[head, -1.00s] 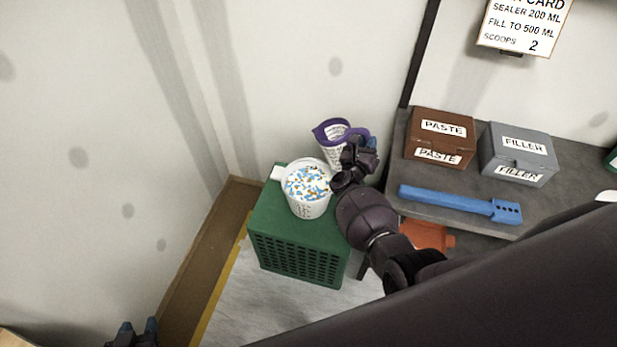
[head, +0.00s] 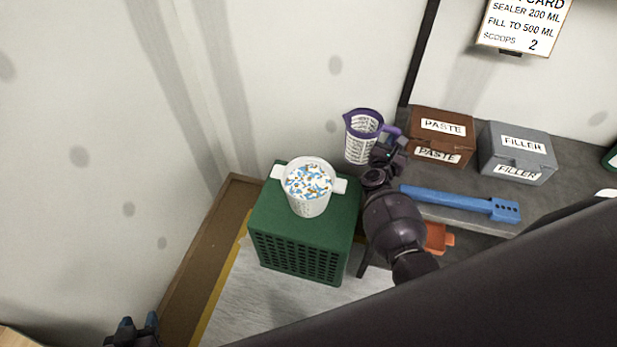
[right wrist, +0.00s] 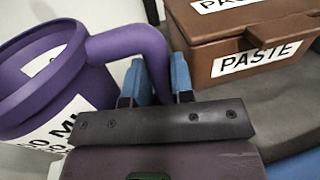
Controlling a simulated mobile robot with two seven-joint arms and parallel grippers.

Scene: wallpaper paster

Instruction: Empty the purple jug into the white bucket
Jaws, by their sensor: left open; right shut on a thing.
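The purple jug (head: 363,138), with a purple rim and handle and a white printed scale, is held up nearly upright, right of and behind the white bucket. My right gripper (head: 392,142) is shut on its handle. In the right wrist view the jug (right wrist: 45,75) is at the left, its handle running between the blue fingertips (right wrist: 162,78); its inside shows no liquid I can make out. The white bucket (head: 309,203) stands on a green crate, with blue, orange and white bits in its top. My left gripper (head: 133,330) is open and empty at the bottom left.
The green crate (head: 300,258) stands near the wall corner. To its right a grey worktop (head: 460,176) bears a brown paste box (head: 440,138), a grey filler box (head: 517,155) and a blue bar-shaped tool (head: 460,202). An orange thing (head: 438,238) lies lower down. A card hangs above.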

